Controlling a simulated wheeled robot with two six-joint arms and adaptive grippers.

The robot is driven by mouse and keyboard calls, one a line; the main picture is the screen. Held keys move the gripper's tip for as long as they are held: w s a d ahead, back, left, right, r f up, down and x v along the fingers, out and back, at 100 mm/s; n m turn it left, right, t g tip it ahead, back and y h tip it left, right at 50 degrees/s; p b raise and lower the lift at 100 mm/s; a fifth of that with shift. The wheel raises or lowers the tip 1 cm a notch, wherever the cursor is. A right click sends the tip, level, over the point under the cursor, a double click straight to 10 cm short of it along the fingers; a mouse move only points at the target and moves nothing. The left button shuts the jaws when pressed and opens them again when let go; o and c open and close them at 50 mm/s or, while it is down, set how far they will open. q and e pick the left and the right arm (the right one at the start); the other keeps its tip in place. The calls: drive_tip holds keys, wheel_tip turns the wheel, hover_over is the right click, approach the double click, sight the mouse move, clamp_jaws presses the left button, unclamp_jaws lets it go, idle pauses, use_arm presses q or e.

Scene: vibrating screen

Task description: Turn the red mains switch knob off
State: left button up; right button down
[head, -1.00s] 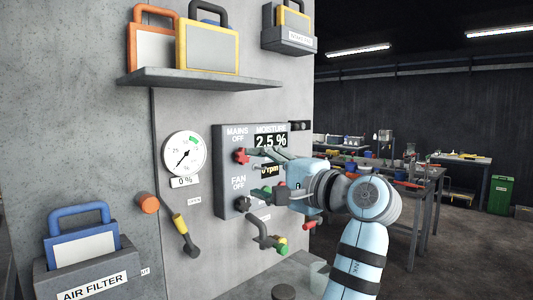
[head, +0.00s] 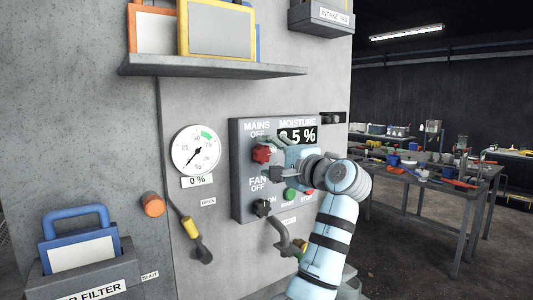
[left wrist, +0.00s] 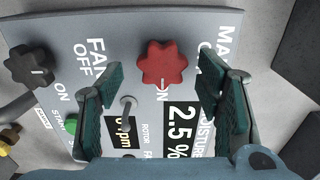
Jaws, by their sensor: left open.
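The red mains switch knob (head: 261,153) sits on the grey control panel (head: 240,205), below the "MAINS OFF" label. In the left wrist view the lobed red knob (left wrist: 163,64) lies between the two fingertips, with a gap on each side. I cannot tell how deep it is between them. My left gripper (head: 272,158) is open and empty just right of the knob, and its green-padded fingers show in the left wrist view (left wrist: 162,72). The knob partly covers the "ON" label. My right gripper is not in view.
A black fan knob (head: 262,207) and green start button (head: 289,194) are lower on the panel. A gauge (head: 196,150) reads 0 % at left. A shelf (head: 210,67) juts out above.

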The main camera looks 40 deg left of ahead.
use_arm(q)
drive_tip(key=shift+x, duration=0.8)
drive_tip(key=shift+s+d+r, duration=0.1)
drive_tip(key=shift+s+r, duration=0.05)
drive_tip(key=shift+s, duration=0.2)
drive_tip(key=shift+c, duration=0.4)
drive_tip(key=shift+w, duration=0.1)
drive_tip(key=c, duration=1)
drive_tip(key=shift+n, duration=0.3)
drive_tip(key=n+p, duration=0.1)
drive_tip(key=n, duration=0.2)
drive_tip(key=shift+n, duration=0.3)
drive_tip(key=n, duration=0.3)
drive_tip(key=shift+n+p, duration=0.3)
drive_tip(key=shift+p, duration=0.1)
drive_tip(key=shift+c, duration=0.2)
drive_tip(key=n, duration=0.4)
drive_tip(key=shift+n, duration=0.3)
drive_tip(key=n, duration=0.5)
drive_tip(key=shift+n+b, duration=0.3)
